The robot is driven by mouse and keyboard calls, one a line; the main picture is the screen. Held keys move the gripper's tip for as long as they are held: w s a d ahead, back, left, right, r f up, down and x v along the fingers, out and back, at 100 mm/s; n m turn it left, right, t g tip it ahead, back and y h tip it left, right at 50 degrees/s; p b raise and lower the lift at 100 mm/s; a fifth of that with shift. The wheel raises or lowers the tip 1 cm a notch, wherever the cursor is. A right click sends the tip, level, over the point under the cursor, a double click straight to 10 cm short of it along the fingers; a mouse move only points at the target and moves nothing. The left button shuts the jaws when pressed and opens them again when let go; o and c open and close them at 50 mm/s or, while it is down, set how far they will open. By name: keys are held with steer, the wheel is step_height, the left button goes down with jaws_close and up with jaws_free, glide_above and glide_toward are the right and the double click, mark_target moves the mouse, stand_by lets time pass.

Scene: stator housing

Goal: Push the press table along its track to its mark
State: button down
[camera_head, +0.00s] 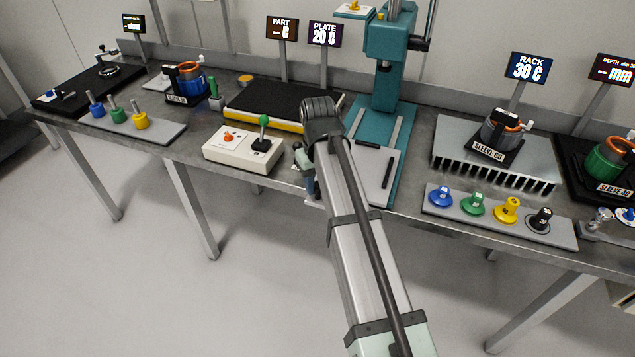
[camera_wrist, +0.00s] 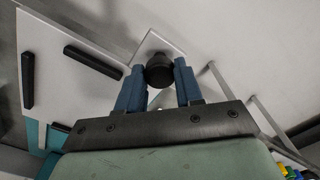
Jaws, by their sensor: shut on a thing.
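The press table is a pale plate (camera_head: 371,185) with black bars on it, at the front of the teal press base (camera_head: 402,170). My arm covers its left part in the head view. In the wrist view the plate (camera_wrist: 88,65) shows at the left, with a small pale tab (camera_wrist: 152,43) at its side carrying a round black knob (camera_wrist: 160,72). My gripper (camera_wrist: 160,78) has its blue fingers shut on either side of this knob. In the head view my gripper (camera_head: 310,188) is at the bench's front edge, left of the plate, and the knob is hidden. Two pale track rails (camera_head: 393,130) run behind the plate.
The teal press column (camera_head: 386,85) stands behind the table. A control box (camera_head: 243,148) with a joystick and a black-topped plate (camera_head: 275,105) are to the left. A finned rack (camera_head: 455,150) and a strip of coloured knobs (camera_head: 490,215) are to the right.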

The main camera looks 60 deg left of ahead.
steer(key=w+a, duration=1.5)
steer(key=w, duration=0.1)
steer(key=shift+a, duration=0.4)
steer(key=shift+r, duration=0.1)
steer(key=c, duration=1)
jaws_free()
steer(key=shift+o, duration=1.3)
steer(key=shift+s, duration=0.1)
step_height(320, 180, up, 14)
steer(key=shift+f, duration=0.2)
